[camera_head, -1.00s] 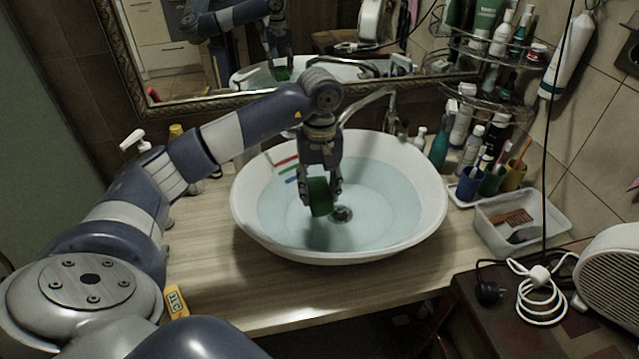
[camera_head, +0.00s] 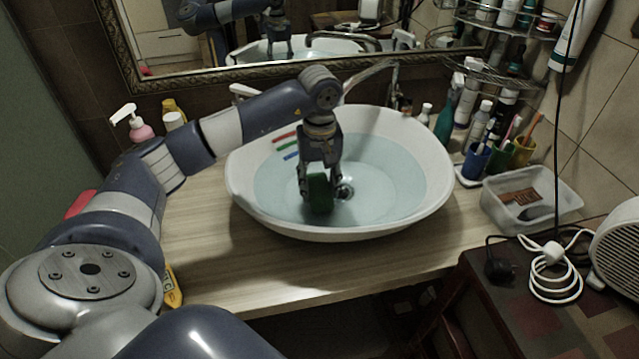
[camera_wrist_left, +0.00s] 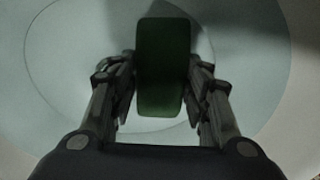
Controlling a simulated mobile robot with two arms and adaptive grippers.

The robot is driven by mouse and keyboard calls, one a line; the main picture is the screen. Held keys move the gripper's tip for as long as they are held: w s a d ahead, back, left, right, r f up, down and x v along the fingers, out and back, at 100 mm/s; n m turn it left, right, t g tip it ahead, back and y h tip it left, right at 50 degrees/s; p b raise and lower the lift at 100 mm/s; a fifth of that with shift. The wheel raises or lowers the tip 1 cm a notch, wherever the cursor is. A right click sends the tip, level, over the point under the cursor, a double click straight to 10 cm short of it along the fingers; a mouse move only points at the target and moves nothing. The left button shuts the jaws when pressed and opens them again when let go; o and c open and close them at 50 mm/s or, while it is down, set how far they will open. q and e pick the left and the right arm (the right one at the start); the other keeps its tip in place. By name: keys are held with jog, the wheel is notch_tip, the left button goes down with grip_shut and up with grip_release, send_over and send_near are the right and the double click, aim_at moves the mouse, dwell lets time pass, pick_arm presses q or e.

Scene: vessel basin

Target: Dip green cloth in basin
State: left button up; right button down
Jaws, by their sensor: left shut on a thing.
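The green cloth (camera_head: 320,193) is a small dark green block between the fingers of my left gripper (camera_head: 319,188), low inside the white basin (camera_head: 262,222). The basin holds pale blue water. In the left wrist view the cloth (camera_wrist_left: 163,68) stands between the two fingers of my left gripper (camera_wrist_left: 163,88), with the basin floor behind it. I cannot tell whether the cloth's lower end touches the water. Red, green and blue strips (camera_head: 287,146) lie on the basin's inner left wall. My right gripper is not in view.
A faucet (camera_head: 372,76) reaches over the basin from behind. Bottles and cups (camera_head: 477,161) crowd the right back. A clear tray (camera_head: 530,198) stands to the right. A pink soap bottle (camera_head: 140,129) stands back left. The counter in front is clear.

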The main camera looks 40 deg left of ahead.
aim_at(320, 186)
pick_arm(q)
jog(key=shift+w, duration=0.1)
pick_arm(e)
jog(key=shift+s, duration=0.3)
pick_arm(q)
jog(key=shift+w+d, duration=0.1)
jog(key=shift+d, duration=0.05)
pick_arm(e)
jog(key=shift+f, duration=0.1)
pick_arm(q)
jog(key=shift+w+d, duration=0.25)
jog(key=shift+w, duration=0.05)
jog(key=shift+s+a, duration=0.15)
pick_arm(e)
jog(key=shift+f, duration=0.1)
pick_arm(q)
jog(key=shift+s+a, duration=0.3)
jog(key=shift+s, duration=0.05)
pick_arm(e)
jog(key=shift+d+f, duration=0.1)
